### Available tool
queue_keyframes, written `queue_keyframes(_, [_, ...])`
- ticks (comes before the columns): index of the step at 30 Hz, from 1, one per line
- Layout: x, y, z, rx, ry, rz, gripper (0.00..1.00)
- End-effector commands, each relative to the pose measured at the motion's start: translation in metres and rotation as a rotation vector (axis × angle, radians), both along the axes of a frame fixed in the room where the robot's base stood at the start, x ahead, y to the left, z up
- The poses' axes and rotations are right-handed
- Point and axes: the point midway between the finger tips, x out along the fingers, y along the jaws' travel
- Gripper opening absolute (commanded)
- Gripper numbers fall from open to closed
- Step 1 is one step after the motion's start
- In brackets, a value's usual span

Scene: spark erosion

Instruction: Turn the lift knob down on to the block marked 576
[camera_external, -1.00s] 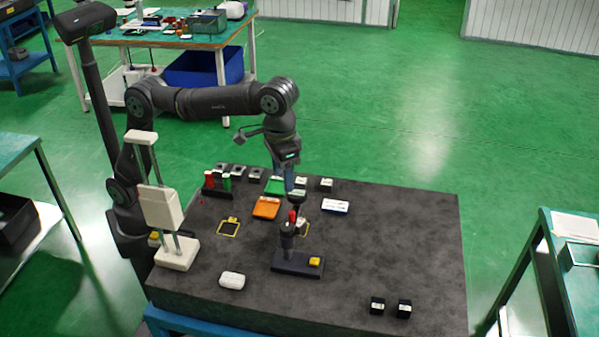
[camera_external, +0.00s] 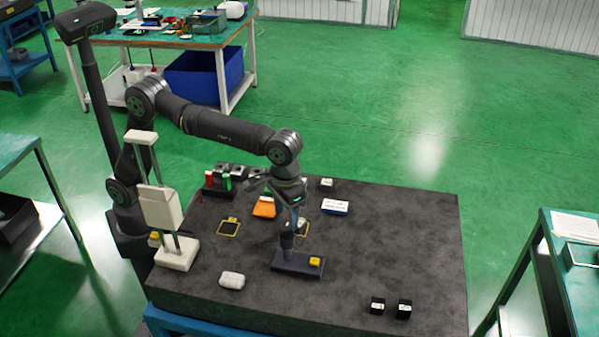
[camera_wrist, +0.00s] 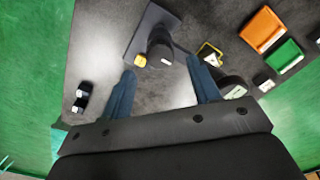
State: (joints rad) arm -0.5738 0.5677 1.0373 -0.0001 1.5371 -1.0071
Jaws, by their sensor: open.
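A dark stand (camera_external: 290,263) sits near the front of the dark table, with a round upright post (camera_external: 287,242) and a yellow button. In the wrist view the stand's post (camera_wrist: 160,48) shows between and just beyond my fingertips. My gripper (camera_external: 291,222) is open above it, with blue fingers; it also shows in the wrist view (camera_wrist: 160,68). The arm hides the post's upper end, and I cannot make out the lift knob. A dark piece with a white label (camera_wrist: 235,90) is beside my right finger. No block number is readable, so I cannot tell which is 576.
A pale column machine (camera_external: 160,210) stands at left. Two black blocks (camera_external: 390,307) are at front right. The table's right side is mostly clear.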

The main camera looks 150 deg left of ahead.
Motion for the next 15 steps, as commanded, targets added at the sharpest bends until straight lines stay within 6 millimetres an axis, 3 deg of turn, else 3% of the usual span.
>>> queue_keyframes(6, [0.000, 0.000, -0.031, 0.000, 0.000, 0.000, 0.56])
queue_keyframes(15, [0.000, 0.000, -0.041, 0.001, -0.001, 0.000, 0.56])
